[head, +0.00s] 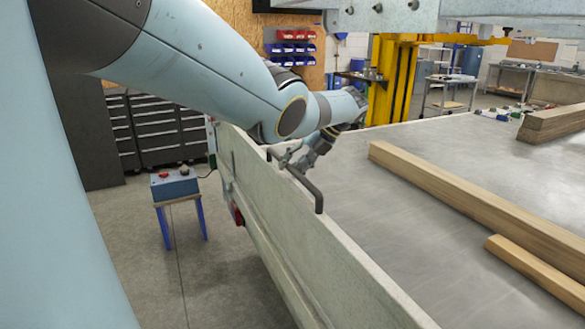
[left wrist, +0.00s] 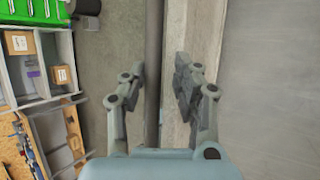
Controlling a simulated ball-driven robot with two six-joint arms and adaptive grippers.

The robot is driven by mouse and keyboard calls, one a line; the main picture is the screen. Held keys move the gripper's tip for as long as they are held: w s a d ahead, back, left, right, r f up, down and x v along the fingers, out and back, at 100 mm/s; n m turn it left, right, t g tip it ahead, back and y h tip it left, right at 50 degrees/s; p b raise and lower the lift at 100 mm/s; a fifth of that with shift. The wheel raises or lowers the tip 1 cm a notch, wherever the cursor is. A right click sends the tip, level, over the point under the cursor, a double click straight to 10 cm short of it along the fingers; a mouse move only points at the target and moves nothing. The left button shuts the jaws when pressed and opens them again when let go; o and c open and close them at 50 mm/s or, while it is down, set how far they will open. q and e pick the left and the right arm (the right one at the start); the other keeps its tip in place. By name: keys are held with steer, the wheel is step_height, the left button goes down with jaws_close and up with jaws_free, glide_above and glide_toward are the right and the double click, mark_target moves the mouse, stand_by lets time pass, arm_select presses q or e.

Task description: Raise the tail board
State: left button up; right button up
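The tail board (head: 290,232) is a long pale grey panel along the near left edge of the trailer bed (head: 400,225). It stands up at that edge; I cannot tell its exact tilt. A dark bar handle (head: 307,188) sits at its top edge. My left gripper (head: 290,155) is at the handle's far end. In the left wrist view, the two fingers of my left gripper (left wrist: 158,72) are apart, with the handle bar (left wrist: 154,45) running between them and the board's edge (left wrist: 206,40) behind the right finger. I see no finger closed on the bar. My right gripper is not in view.
Timber beams (head: 470,200) lie on the bed. A control box (head: 174,184) on a blue-legged stand is left of the board, with open floor around it. Dark drawer cabinets (head: 158,130) and a yellow post (head: 390,80) stand behind. Shelving (left wrist: 42,65) shows in the wrist view.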

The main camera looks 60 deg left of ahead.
arm_select(q)
steer(key=shift+s+d+f, duration=0.15)
steer(key=shift+f, duration=0.1)
steer(key=v, duration=1.2)
steer(key=shift+r, duration=0.1)
stand_by(0.4)
